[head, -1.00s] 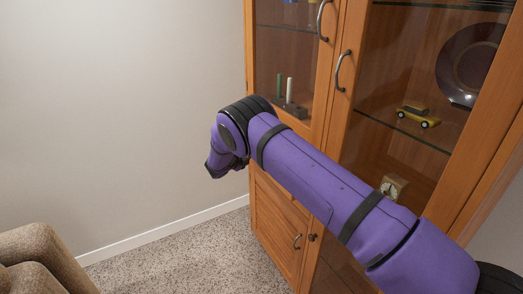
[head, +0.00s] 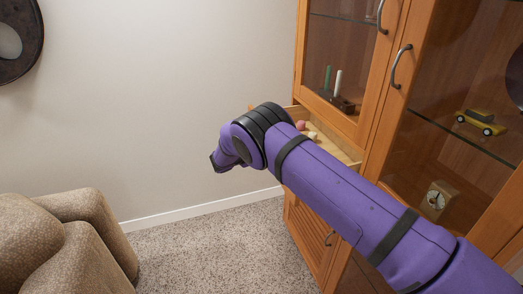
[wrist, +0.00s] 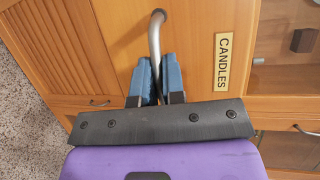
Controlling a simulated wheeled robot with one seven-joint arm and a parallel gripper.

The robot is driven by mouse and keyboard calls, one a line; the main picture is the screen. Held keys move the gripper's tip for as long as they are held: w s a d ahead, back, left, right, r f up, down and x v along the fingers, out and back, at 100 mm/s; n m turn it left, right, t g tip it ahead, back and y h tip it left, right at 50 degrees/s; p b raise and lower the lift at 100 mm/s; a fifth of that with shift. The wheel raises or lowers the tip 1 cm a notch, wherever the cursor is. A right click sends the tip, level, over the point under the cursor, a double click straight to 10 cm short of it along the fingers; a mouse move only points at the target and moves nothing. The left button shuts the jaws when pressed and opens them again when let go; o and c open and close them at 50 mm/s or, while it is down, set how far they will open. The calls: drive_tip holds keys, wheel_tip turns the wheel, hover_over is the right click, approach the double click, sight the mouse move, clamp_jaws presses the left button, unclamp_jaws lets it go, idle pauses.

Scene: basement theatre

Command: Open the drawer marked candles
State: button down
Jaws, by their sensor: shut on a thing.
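The drawer marked candles (wrist: 200,80) has a wooden front with a brass label (wrist: 222,62) reading CANDLES. My gripper (wrist: 154,84) is shut on its grey curved handle (wrist: 155,36), with a blue finger on each side of the bar. In the head view the drawer (head: 341,148) stands pulled out from the cabinet, with its pale inside showing. Small pinkish and cream items lie in it. My arm hides the drawer's front, the handle and my fingers there.
The wooden cabinet (head: 369,115) has glass doors above, with candles (head: 338,83), a yellow toy car (head: 480,121) and a small clock (head: 437,199) inside. A brown armchair (head: 70,240) stands at lower left. Carpet (head: 215,250) is clear between them.

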drive_tip(key=c, duration=1.5)
unclamp_jaws()
drive_tip(key=v, duration=1.1)
